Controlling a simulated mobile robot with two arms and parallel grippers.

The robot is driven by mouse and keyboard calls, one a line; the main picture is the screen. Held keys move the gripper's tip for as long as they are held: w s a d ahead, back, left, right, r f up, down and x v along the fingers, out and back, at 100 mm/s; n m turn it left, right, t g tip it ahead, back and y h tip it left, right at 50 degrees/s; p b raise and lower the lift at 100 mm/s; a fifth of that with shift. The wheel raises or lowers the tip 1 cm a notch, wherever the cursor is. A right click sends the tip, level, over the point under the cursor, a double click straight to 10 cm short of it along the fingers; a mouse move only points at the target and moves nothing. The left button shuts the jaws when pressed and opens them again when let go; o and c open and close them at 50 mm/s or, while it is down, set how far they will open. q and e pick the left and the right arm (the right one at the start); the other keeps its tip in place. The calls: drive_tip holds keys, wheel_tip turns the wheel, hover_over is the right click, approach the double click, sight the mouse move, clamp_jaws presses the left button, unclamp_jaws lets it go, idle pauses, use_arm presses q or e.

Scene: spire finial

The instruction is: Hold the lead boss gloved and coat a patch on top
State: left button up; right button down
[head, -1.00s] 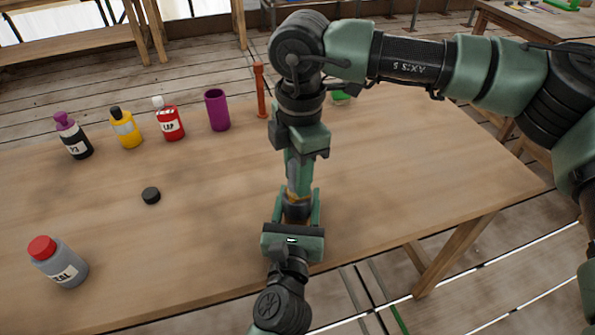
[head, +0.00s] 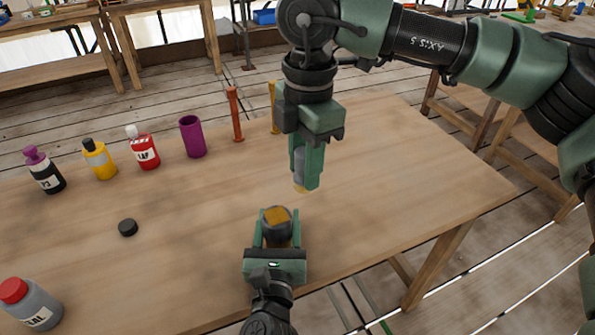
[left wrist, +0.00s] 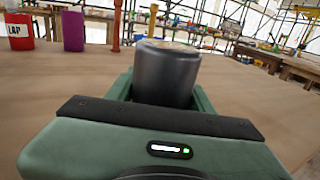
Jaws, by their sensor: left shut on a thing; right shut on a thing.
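The lead boss (head: 276,238), a dark grey cylinder, stands upright in my left gripper (head: 277,236) near the table's front edge. Its top bears an amber-brown patch (head: 277,215). The left wrist view shows the boss's smooth dark side (left wrist: 166,78) between the green fingers; its top is seen nearly edge-on. I cannot tell whether it touches the table. My right gripper (head: 306,170) points down above and right of the boss, shut on a slim grey tool (head: 299,165) with a pale yellowish tip. The tip is clear of the boss. Most of the tool is hidden by the fingers.
A black bottle (head: 45,172), yellow bottle (head: 99,160), red bottle (head: 143,150) and purple cup (head: 193,137) stand along the back left. A grey red-capped bottle (head: 30,305) stands front left. A black cap (head: 128,227) lies nearby. The table's right side is clear.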

idle(0.4)
use_arm(q)
drive_tip(key=o, duration=1.6)
drive_tip(key=s, duration=0.4)
drive_tip(key=s+a, duration=0.1)
drive_tip(key=s, duration=0.7)
drive_tip(key=shift+a, duration=0.15)
